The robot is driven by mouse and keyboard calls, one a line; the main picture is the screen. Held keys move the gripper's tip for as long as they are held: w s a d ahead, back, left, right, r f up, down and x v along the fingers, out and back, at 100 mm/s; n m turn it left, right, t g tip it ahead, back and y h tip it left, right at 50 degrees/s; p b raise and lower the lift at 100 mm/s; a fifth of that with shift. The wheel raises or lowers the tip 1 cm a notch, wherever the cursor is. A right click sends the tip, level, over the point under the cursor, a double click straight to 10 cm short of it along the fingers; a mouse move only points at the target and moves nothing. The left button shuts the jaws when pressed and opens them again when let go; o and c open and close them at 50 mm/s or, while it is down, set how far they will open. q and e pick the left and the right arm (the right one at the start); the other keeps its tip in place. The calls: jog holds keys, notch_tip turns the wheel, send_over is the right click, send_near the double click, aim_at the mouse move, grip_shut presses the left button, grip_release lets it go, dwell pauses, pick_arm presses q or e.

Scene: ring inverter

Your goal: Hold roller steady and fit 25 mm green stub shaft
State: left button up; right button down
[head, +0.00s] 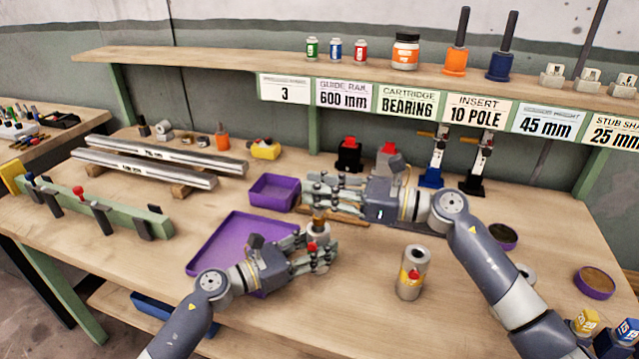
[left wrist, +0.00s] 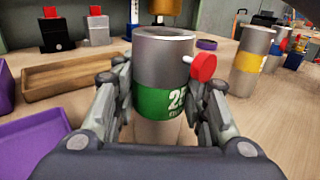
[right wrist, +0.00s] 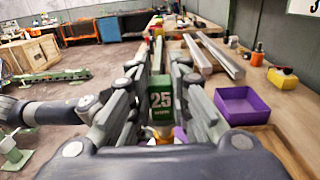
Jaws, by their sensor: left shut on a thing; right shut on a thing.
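The roller, a grey metal cylinder with a green 25 band and a red knob on its side, stands upright in my left gripper (head: 318,252). In the left wrist view the roller (left wrist: 165,50) is between the shut fingers, its upper end facing up. My right gripper (head: 318,192) is shut on the green stub shaft, whose green block marked 25 (right wrist: 161,98) shows in the right wrist view. A brass-coloured part (head: 319,213) shows below the right fingers, above the roller's upper end. I cannot tell whether it touches the roller or has entered it.
Another roller (head: 412,272) with a yellow band stands to the right. A large purple tray (head: 205,262) and a small purple bin (head: 273,192) lie left of the grippers. Metal rails (head: 150,165) lie at the back left. Bare tabletop (head: 350,310) is in front.

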aim_at(319, 208)
jog(key=shift+s+t, duration=0.1)
jog(key=shift+t, duration=0.2)
dwell(0.9)
pick_arm(q)
jog(key=shift+r, duration=0.1)
pick_arm(e)
jog(key=shift+f, duration=2.6)
jog(key=c, duration=1.4)
grip_release()
jog(key=shift+f, duration=0.1)
notch_tip(319, 208, up, 10)
jog(key=shift+r, duration=0.1)
